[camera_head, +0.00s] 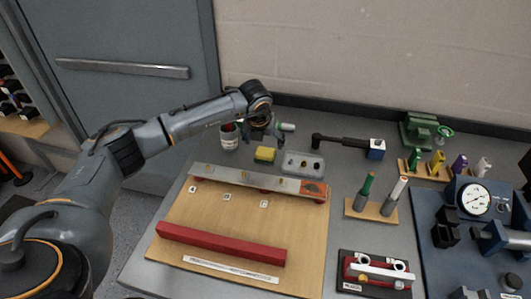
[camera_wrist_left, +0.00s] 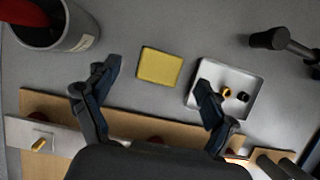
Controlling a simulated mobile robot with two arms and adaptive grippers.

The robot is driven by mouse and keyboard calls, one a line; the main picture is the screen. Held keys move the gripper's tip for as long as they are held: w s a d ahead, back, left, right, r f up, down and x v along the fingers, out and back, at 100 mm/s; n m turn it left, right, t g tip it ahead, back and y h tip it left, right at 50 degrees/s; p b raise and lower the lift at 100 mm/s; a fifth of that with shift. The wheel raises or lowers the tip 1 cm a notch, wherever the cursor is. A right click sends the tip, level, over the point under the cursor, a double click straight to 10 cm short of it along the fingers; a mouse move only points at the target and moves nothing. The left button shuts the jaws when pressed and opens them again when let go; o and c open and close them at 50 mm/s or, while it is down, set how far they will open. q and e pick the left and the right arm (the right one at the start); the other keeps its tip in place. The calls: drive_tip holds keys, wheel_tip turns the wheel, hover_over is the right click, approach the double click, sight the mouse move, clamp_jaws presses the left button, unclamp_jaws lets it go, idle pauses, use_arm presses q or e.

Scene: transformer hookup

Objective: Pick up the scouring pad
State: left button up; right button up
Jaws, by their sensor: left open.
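The scouring pad (camera_head: 265,155) is a small yellow block with a darker edge, lying flat on the grey bench. In the left wrist view the pad (camera_wrist_left: 159,66) lies beyond and between my two spread fingers, touching neither. My left gripper (camera_head: 264,137) is open and empty, above the bench just behind the pad in the head view. Its dark fingers also show in the left wrist view (camera_wrist_left: 156,82). My right gripper is not in view.
A grey cup (camera_head: 229,137) holding something red stands left of the pad. A shallow tray (camera_head: 303,165) with small parts sits close on its right. A wooden board (camera_head: 202,221) with a metal bar lies in front. A black hammer-like tool (camera_head: 345,143) lies farther right.

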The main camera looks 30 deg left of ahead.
sight(266, 150)
use_arm(q)
drive_tip(key=p+x, duration=0.1)
drive_tip(key=x, duration=0.2)
drive_tip(key=shift+d+f, duration=0.2)
drive_tip(key=shift+f, duration=0.2)
drive_tip(key=shift+w+f, duration=0.1)
drive_tip(key=shift+f, duration=0.3)
drive_tip(key=shift+c, duration=0.2)
drive_tip(key=c, duration=0.9)
drive_tip(key=shift+r, duration=0.1)
